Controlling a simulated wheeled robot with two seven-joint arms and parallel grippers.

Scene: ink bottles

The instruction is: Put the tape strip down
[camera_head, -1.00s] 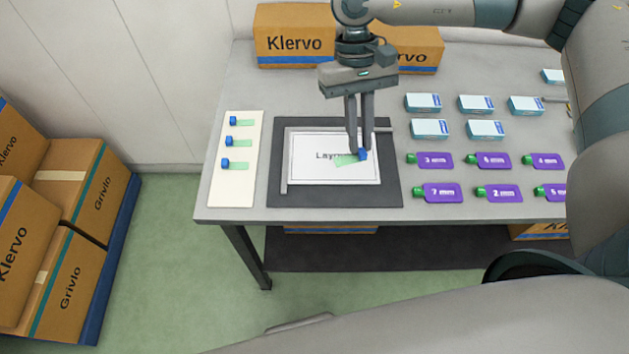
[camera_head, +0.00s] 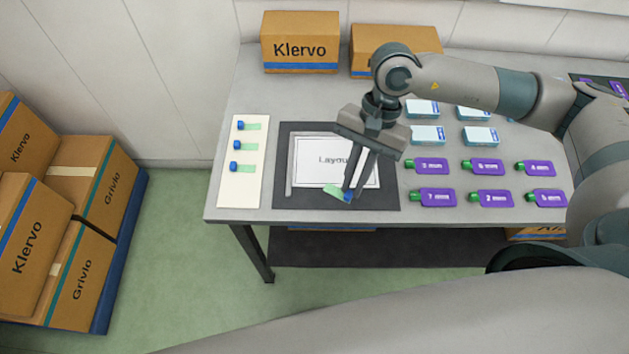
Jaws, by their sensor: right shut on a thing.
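My right gripper (camera_head: 351,192) points down over the front part of the dark mat and is shut on a tape strip. The tape strip is pale green (camera_head: 334,190) with a blue end block at the fingertips. It lies slantwise over the front edge of the white layout sheet (camera_head: 312,176). I cannot tell whether it touches the sheet or hovers just above. The fingers hide part of the sheet's printed word. The sheet lies on the dark mat (camera_head: 300,200). My left gripper is not in view.
A cream card (camera_head: 238,192) with several more blue-ended green strips lies left of the mat. Purple tags (camera_head: 433,198) with green ends and pale blue boxes (camera_head: 428,134) stand to the right. Cardboard boxes (camera_head: 300,42) stand at the table's back.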

